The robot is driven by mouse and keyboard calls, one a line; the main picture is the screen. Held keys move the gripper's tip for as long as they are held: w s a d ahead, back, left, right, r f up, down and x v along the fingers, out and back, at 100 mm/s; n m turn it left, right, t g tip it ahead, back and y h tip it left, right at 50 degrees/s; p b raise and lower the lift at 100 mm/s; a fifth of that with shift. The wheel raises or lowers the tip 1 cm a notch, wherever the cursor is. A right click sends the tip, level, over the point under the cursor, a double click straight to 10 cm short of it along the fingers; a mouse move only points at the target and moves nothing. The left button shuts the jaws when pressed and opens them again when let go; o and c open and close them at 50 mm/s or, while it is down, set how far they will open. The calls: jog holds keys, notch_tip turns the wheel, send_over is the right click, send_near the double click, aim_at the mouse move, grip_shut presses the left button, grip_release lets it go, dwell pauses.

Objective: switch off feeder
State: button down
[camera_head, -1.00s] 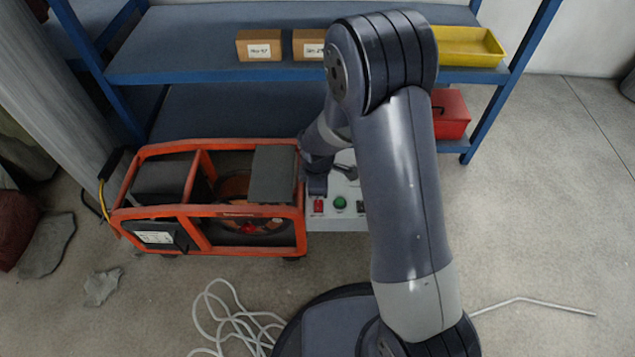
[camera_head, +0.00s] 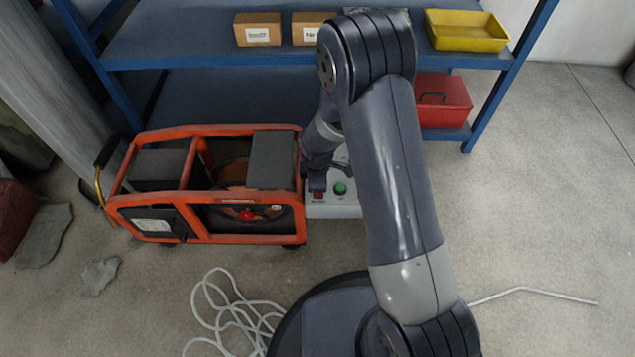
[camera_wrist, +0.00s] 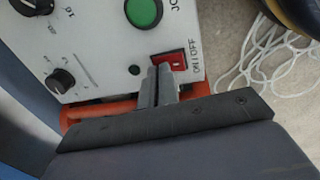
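The feeder's pale control box (camera_head: 345,209) stands against the right end of the orange-framed unit (camera_head: 220,230). In the wrist view its panel (camera_wrist: 100,45) carries a red rocker switch (camera_wrist: 173,61) marked ON OFF, a green button (camera_wrist: 144,12) marked JOG and black knobs. The red switch also shows as a dark red patch in the head view (camera_head: 318,196). My gripper (camera_wrist: 160,72) has its two fingers together, with nothing between them. Its tips are at the left edge of the switch and overlap it in view. I cannot tell whether they touch it.
A blue shelf (camera_head: 210,52) stands behind, with cardboard boxes (camera_head: 257,29), a yellow tray (camera_head: 466,31) and a red toolbox (camera_head: 443,101). A white cable (camera_head: 225,310) lies on the floor in front. The floor at right is mostly clear, with a thin rod (camera_head: 530,290).

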aim_at(318, 196)
jog(key=shift+s+f, duration=0.25)
jog(key=shift+s, duration=0.8)
jog(key=shift+r, duration=0.35)
notch_tip(318, 196, up, 14)
jog(key=s+p, duration=0.1)
jog(key=p, duration=0.5)
jog(key=shift+s+f, duration=0.2)
jog(key=shift+w+r+b, duration=0.15)
jog(key=shift+w+b, duration=0.65)
jog(key=shift+b, duration=0.4)
